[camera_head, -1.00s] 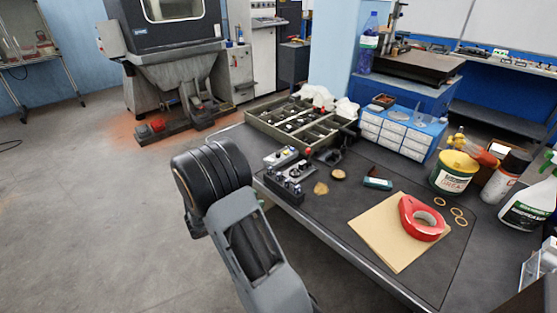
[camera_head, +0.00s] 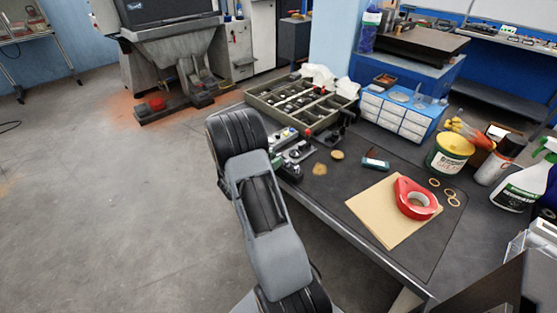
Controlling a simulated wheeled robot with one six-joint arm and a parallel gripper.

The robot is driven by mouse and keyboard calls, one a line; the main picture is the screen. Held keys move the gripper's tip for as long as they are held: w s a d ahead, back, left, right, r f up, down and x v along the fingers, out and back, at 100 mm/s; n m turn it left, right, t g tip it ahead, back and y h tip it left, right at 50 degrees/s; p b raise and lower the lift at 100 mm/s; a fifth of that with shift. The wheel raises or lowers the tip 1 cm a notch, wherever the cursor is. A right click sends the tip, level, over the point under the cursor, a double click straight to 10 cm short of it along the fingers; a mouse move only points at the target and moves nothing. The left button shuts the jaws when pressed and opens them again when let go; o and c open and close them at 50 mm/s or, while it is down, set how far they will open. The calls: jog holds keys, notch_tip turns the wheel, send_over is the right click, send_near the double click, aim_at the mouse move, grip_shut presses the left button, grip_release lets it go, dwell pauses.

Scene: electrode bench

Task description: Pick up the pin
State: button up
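I cannot pick out a pin for certain in the head view. Small metal fixtures (camera_head: 297,153) stand at the bench's left edge, partly hidden behind my arm. A red ball knob (camera_head: 307,133) and a dark small stand (camera_head: 330,137) are just behind them. A green compartment tray (camera_head: 270,114) with several small parts lies at the back left of the bench. My arm rises from the bottom of the picture in front of the bench's left edge. My gripper does not show, so its state and anything in it are hidden.
Brown paper (camera_head: 372,218) with red tape (camera_head: 404,190), a tin (camera_head: 449,157), a spray bottle (camera_head: 515,190) and blue drawers (camera_head: 398,120) stand to the right.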

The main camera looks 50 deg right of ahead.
jog(key=shift+s+d, duration=0.15)
jog(key=shift+d, duration=2)
jog(key=shift+r, duration=0.1)
jog(key=shift+c, duration=0.3)
grip_shut()
